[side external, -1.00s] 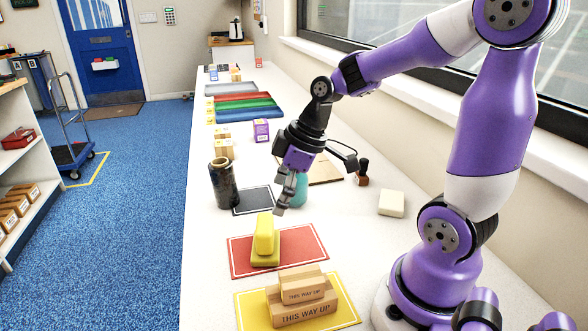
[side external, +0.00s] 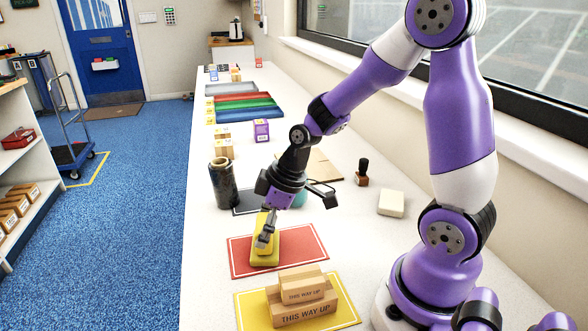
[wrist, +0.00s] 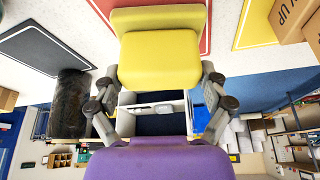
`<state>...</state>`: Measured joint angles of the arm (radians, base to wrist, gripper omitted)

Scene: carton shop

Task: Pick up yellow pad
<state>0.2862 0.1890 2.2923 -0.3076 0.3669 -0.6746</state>
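The yellow pad (side external: 264,262) is on the red mat (side external: 303,250), with a raised yellow block on a wider, flatter yellow base. In the wrist view, the bright yellow block (wrist: 158,60) fills the upper middle, with the duller yellow base (wrist: 158,18) beyond it. My gripper (side external: 264,241) is down at the yellow pad and hides part of it in the side view. In the wrist view, my gripper's fingers (wrist: 160,74) are spread wide, one at each side of the yellow block.
A yellow mat (side external: 247,313) with two stacked cartons (side external: 303,306) lies just in front. A dark roll (side external: 223,184) stands behind left, near a black mat (side external: 248,207). A cream block (side external: 391,203) and a stamp (side external: 362,173) are to the right. White bench surface is bare between them.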

